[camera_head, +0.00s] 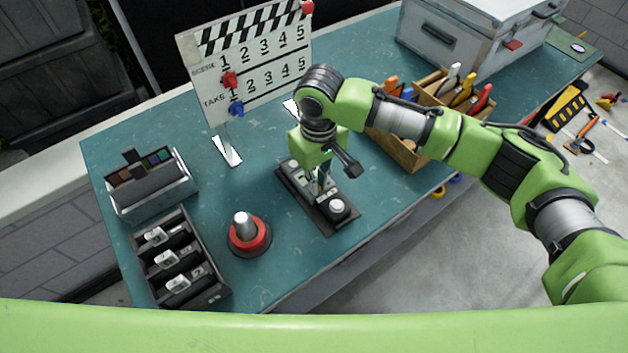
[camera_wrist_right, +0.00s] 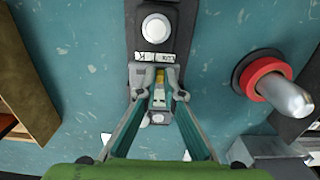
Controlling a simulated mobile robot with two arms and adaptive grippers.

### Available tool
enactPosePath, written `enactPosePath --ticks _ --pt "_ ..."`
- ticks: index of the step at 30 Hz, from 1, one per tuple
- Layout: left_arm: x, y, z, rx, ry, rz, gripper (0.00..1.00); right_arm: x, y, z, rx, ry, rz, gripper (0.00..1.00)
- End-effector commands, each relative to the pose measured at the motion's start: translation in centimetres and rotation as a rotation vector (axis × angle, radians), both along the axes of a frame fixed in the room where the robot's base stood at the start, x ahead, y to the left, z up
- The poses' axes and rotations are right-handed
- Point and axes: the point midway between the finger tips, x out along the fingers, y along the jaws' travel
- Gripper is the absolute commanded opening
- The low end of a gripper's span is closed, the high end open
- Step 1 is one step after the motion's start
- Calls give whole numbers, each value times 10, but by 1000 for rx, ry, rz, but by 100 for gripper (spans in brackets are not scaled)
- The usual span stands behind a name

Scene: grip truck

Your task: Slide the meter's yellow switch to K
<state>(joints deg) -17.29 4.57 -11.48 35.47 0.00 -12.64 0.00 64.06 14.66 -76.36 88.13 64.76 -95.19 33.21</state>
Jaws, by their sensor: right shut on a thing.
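The meter (camera_head: 313,210) is a long dark unit on the teal table, with a round white knob at its near end. It also shows in the right wrist view (camera_wrist_right: 137,25), with a small lettered label below the knob. The yellow switch (camera_wrist_right: 160,76) shows between my right fingertips. My right gripper (camera_head: 319,187) comes down over the middle of the meter, and its fingers (camera_wrist_right: 158,92) are shut on the switch. The fingers hide part of the switch, and the letters are too small to read. My left gripper is in neither view.
A red-based grey post (camera_head: 249,236) stands left of the meter. A black tray (camera_head: 205,268) with several slots and a grey box (camera_head: 150,188) are further left. A clapperboard (camera_head: 255,75) stands behind; a wooden tool tray (camera_head: 403,152) is at right.

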Motion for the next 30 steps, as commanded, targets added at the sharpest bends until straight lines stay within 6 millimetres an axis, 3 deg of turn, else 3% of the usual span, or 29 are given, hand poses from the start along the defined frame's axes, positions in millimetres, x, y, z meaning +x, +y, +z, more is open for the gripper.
enactPosePath --ticks 5,14,15,17,26,30 --pt "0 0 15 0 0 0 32 16 -22 3 -2 -1 -6 0" --pt "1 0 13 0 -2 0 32 19 -26 1 -4 -5 -5 0" --pt "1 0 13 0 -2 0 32 20 -26 1 -4 -6 -6 15" --pt "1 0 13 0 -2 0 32 19 -26 1 -4 -5 -5 25" --pt "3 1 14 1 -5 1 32 18 -24 1 -2 -3 -3 25" --pt "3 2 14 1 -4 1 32 19 -24 10 1 -4 -3 25"
